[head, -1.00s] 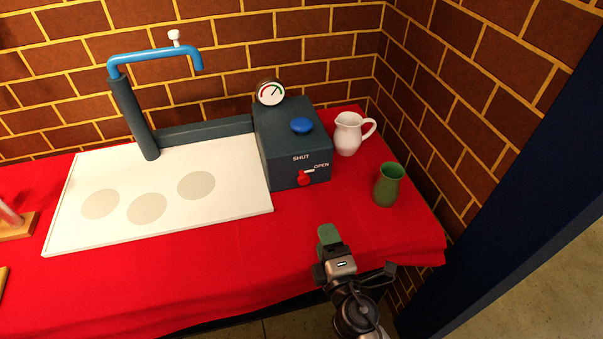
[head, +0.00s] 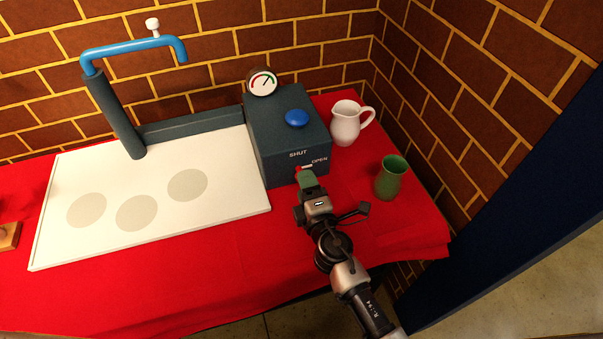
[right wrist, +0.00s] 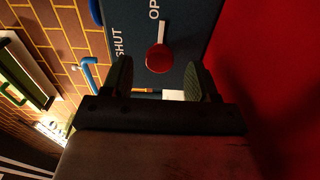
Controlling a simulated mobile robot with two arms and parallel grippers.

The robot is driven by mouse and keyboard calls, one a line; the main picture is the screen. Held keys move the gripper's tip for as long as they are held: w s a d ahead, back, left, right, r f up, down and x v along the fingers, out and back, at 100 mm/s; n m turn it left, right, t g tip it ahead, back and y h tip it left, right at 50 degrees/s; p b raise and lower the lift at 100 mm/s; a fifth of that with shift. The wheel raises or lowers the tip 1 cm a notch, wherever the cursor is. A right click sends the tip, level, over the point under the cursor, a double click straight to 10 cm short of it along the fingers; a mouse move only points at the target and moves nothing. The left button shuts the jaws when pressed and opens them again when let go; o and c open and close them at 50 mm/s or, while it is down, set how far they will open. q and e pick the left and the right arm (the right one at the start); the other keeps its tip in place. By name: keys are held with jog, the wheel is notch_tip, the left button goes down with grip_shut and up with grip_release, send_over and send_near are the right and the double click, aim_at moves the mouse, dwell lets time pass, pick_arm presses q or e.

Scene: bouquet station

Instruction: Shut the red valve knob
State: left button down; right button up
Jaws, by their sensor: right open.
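The red valve knob (head: 299,169) is on the front face of a dark blue-grey box (head: 266,150) marked SHUT and OPEN. Its white pointer is turned toward OPEN. In the head view my right gripper (head: 307,180) is just in front of the knob and hides most of it. In the right wrist view the red knob (right wrist: 159,58) lies ahead of and between the two open green-padded fingers (right wrist: 160,80), and it looks clear of both. Whether the fingertips reach around it is hard to tell. My left gripper is not in view.
A blue button (head: 297,118) and a round gauge (head: 262,83) top the box. A white pitcher (head: 347,124) and a green vase (head: 390,177) stand to its right. A white board (head: 150,235) lies left, under a blue pipe (head: 135,46). The red cloth (head: 210,265) in front is bare.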

jog(key=shift+x, duration=1.75)
jog(key=c, duration=0.9)
